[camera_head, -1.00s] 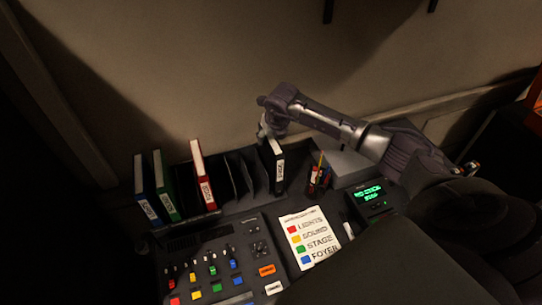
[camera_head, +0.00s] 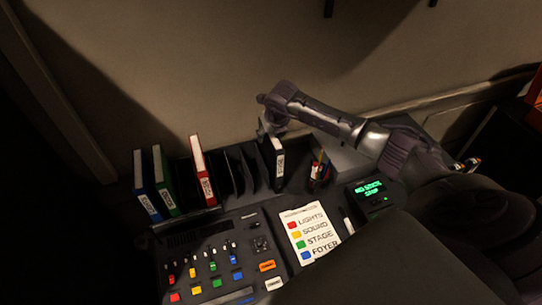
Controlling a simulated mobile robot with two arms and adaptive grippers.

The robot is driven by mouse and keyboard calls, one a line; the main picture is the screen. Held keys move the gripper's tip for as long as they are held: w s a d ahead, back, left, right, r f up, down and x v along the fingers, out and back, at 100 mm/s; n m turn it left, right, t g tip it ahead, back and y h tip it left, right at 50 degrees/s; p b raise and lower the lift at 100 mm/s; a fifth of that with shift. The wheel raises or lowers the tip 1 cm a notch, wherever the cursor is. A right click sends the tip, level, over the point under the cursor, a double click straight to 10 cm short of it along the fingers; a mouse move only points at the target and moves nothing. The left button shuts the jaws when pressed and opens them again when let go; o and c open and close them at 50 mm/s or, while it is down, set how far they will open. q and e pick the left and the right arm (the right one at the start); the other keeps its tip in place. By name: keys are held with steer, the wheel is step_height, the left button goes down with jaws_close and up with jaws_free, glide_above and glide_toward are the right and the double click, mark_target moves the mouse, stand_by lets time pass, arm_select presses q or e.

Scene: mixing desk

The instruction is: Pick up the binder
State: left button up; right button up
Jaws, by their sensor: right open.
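Several binders stand upright in a dark rack at the back of the desk. A black binder (camera_head: 278,167) with a white spine label is at the rack's right end. A red binder (camera_head: 203,172), a green binder (camera_head: 164,180) and a blue binder (camera_head: 146,188) stand at the left end. My right gripper (camera_head: 267,130) is open at the top of the black binder; whether its fingers straddle or touch the binder is too dark and small to tell. My left gripper is out of view.
Empty dark dividers (camera_head: 238,172) stand between the red and black binders. A pen cup (camera_head: 319,175) stands close to the right of the black binder. A mixing console (camera_head: 215,265), a label sheet (camera_head: 310,233) and a green-lit display (camera_head: 371,194) lie in front.

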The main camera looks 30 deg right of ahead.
jaws_close()
stand_by(0.4)
steer(key=shift+r, duration=0.1)
